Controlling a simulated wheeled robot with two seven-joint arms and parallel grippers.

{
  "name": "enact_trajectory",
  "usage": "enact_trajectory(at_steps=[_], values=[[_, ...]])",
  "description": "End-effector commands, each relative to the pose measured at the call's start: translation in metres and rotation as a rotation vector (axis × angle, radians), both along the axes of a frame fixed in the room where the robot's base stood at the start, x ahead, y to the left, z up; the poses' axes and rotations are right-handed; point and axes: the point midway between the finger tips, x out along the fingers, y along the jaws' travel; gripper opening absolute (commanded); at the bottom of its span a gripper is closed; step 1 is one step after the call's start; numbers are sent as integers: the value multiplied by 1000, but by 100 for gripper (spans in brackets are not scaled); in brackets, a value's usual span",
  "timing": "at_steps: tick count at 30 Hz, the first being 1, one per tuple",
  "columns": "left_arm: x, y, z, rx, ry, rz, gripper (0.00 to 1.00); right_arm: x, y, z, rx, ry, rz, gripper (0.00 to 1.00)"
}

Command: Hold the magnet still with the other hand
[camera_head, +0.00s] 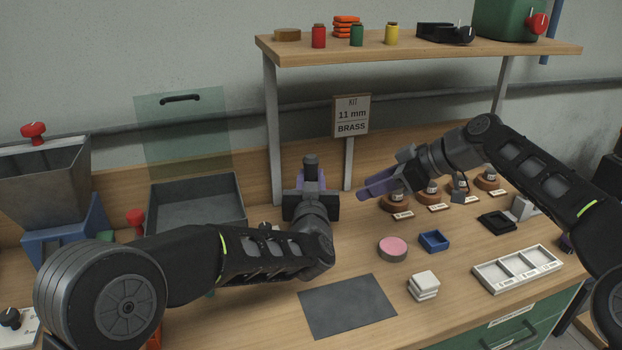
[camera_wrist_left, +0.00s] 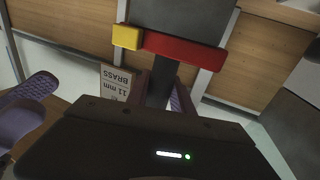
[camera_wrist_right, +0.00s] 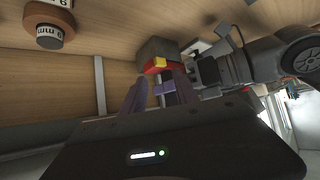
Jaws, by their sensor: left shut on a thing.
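The magnet, a dark grey block (camera_wrist_left: 180,20) with a red bar, a yellow end piece and a dark stem, shows in the left wrist view. My left gripper (camera_head: 311,182) is shut on its stem and holds it above the back of the bench. In the head view its dark top (camera_head: 311,160) shows above the fingers. The right wrist view shows the grey block (camera_wrist_right: 158,50) beyond my right fingertips. My right gripper (camera_head: 372,190) looks open, points left toward the magnet and is apart from it in the head view.
A brass 11 mm sign (camera_head: 352,115) stands behind the grippers. Labelled round wooden stands (camera_head: 431,187) are behind my right gripper. A grey tray (camera_head: 197,205) is at left. A dark mat (camera_head: 347,306), pink-topped disc (camera_head: 393,248), blue box (camera_head: 434,241) and white divided tray (camera_head: 517,269) are in front.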

Motion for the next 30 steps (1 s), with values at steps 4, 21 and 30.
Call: enact_trajectory(at_steps=[4,21,30], values=[[0,0,0,0,0,0,0,0,0,0,0,0,0,31],[0,0,0,0,0,0,0,0,0,0,0,0,0,0],[0,0,0,0,0,0,0,0,0,0,0,0,0,0]])
